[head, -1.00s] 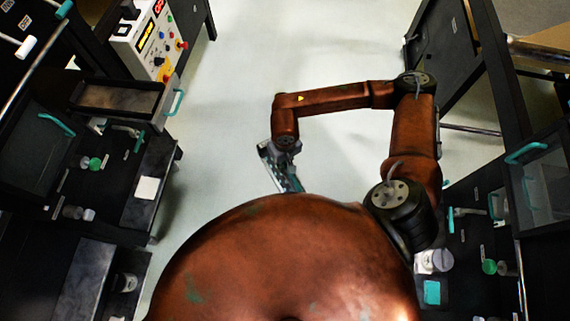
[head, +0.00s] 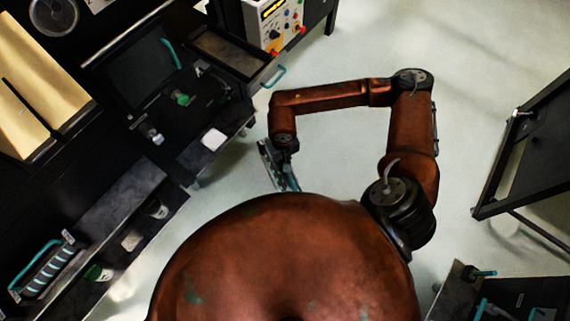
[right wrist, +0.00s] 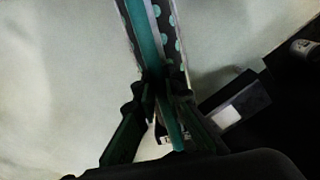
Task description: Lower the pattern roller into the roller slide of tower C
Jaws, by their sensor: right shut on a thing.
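My right gripper (head: 286,152) hangs over the open floor in the head view and is shut on the pattern roller (head: 268,160). In the right wrist view, the roller shows as a long piece with teal dots on dark (right wrist: 177,45) beside a teal bar, running up and away from the fingers (right wrist: 160,92). Its far end is cut off by the frame. I cannot tell which machine is tower C, and no roller slide is clearly seen. My left gripper is not in view.
Dark machines line the left, with a clear-panelled unit (head: 140,62), an open tray (head: 232,52) and a control box (head: 274,22). A striped piece with a teal handle (head: 50,271) sits lower left. A dark frame (head: 530,150) stands right. Pale floor between is clear.

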